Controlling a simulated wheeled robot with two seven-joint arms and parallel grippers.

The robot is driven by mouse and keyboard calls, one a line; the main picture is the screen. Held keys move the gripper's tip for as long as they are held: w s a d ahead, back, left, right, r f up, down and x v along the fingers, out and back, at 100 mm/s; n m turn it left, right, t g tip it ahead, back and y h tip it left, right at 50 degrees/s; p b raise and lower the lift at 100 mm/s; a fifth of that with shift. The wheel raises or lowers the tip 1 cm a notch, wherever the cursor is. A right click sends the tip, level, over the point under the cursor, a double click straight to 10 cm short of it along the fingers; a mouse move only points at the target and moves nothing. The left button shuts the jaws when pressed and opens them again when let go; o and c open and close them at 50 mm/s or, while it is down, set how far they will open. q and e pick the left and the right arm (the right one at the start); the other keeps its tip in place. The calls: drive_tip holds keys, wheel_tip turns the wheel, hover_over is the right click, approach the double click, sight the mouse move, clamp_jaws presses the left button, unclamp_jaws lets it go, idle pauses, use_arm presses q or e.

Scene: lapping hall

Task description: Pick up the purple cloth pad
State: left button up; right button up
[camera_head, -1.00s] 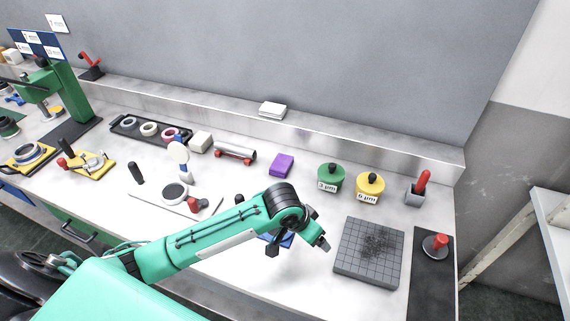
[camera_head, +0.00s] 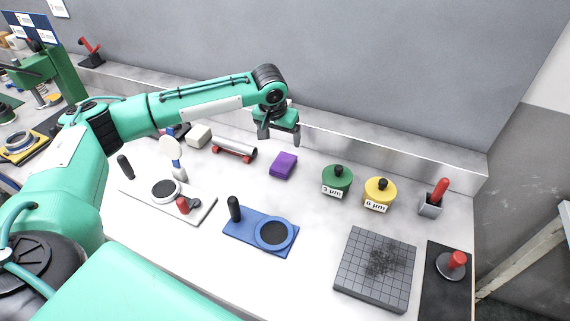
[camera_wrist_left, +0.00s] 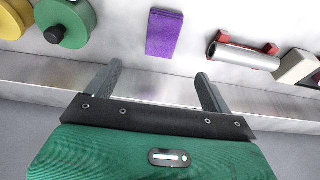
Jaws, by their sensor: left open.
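The purple cloth pad (camera_head: 283,165) lies flat on the white bench top, between a metal roller and a green pot. It also shows in the left wrist view (camera_wrist_left: 164,33), at the top centre. My left gripper (camera_head: 280,139) is above the back part of the bench, just behind the pad in the head view. In the left wrist view its two fingers (camera_wrist_left: 157,86) are spread apart with nothing between them, and the pad lies beyond the fingertips. My right gripper does not show.
The metal roller (camera_head: 234,148) on red supports lies left of the pad. The green pot (camera_head: 337,180) and yellow pot (camera_head: 379,193) stand right. A blue plate (camera_head: 246,240) and gridded grey block (camera_head: 352,270) lie in front. The raised back ledge (camera_head: 400,153) runs behind.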

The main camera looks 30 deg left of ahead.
use_arm(q)
hover_over(283, 161)
drive_tip(key=s, duration=0.2)
drive_tip(key=x, duration=0.2)
drive_tip(key=s+x, duration=0.1)
drive_tip(key=x, duration=0.4)
drive_tip(key=shift+s+d+f+p, duration=0.15)
drive_tip(key=shift+d+f+p, duration=0.15)
drive_tip(key=shift+d+f, duration=0.1)
drive_tip(key=shift+p+x, duration=0.55)
drive_tip(key=shift+x, duration=2.15)
drive_tip(key=shift+s+a, duration=0.15)
drive_tip(key=shift+a, duration=0.05)
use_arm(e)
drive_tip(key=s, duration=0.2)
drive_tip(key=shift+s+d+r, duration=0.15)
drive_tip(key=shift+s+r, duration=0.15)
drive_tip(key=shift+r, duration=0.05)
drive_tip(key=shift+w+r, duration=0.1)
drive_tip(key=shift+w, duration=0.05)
use_arm(q)
drive_tip(key=shift+f+p, duration=0.25)
drive_tip(key=shift+p, duration=0.1)
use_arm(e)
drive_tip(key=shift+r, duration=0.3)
use_arm(q)
drive_tip(key=c, duration=1.1)
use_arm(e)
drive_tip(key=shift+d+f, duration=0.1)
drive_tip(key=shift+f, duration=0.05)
